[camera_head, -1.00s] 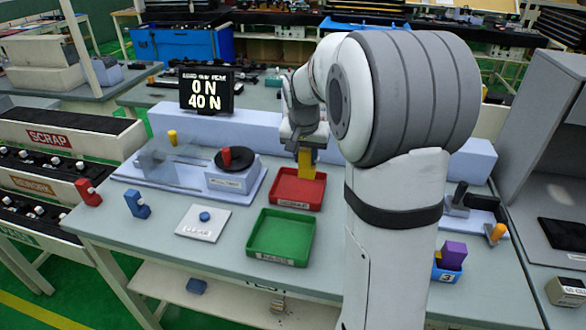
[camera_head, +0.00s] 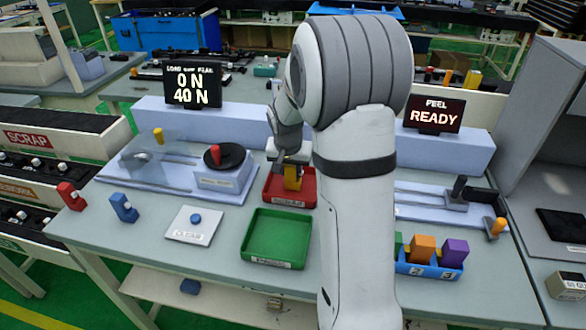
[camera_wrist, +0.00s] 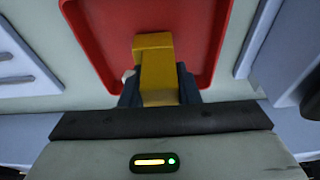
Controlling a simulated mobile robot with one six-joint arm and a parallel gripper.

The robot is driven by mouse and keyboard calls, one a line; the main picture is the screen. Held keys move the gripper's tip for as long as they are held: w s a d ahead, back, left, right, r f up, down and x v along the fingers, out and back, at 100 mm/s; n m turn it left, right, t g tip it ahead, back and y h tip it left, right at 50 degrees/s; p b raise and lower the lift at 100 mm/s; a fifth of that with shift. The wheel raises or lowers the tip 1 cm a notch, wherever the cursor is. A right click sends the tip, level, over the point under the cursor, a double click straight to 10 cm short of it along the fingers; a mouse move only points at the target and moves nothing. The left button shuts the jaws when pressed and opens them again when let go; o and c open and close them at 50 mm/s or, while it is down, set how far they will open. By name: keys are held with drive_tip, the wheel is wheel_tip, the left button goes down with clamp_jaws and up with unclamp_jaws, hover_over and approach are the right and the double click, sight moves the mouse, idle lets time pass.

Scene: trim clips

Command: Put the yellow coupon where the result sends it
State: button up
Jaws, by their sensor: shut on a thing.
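The yellow coupon (camera_head: 292,177) is upright between the fingers of my gripper (camera_head: 293,166), which is shut on it. It is over the red tray (camera_head: 273,190); whether it touches the tray floor I cannot tell. In the wrist view the yellow coupon (camera_wrist: 156,68) stands out from the dark fingers (camera_wrist: 158,92) against the red tray (camera_wrist: 105,40). The left screen (camera_head: 192,85) reads 0 N and 40 N. The green tray (camera_head: 277,238), labelled PASS, is empty in front of the red one, whose label is hard to read.
A blue rack (camera_head: 428,268) with green, orange and purple blocks stands at front right. The right screen (camera_head: 435,114) reads PEEL READY. A white plate with a blue button (camera_head: 195,218) lies left of the green tray. A test fixture (camera_head: 225,180) stands to the left.

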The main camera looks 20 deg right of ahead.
drive_tip(key=shift+f, duration=0.1)
drive_tip(key=shift+f, duration=0.2)
drive_tip(key=o, duration=1)
drive_tip(key=shift+r, duration=0.1)
drive_tip(key=shift+c, duration=0.2)
drive_tip(key=v, duration=1.2)
drive_tip(key=s+a+f+n, duration=0.1)
drive_tip(key=s+a+n, duration=0.2)
drive_tip(key=s, duration=0.9)
drive_tip(key=s+a+f+n+y, duration=0.1)
drive_tip(key=s+a+n, duration=0.3)
drive_tip(key=s, duration=0.7)
drive_tip(key=shift+s+a+f+y+b, duration=0.15)
drive_tip(key=shift+s+a+y+b, duration=0.2)
drive_tip(key=shift+a, duration=0.75)
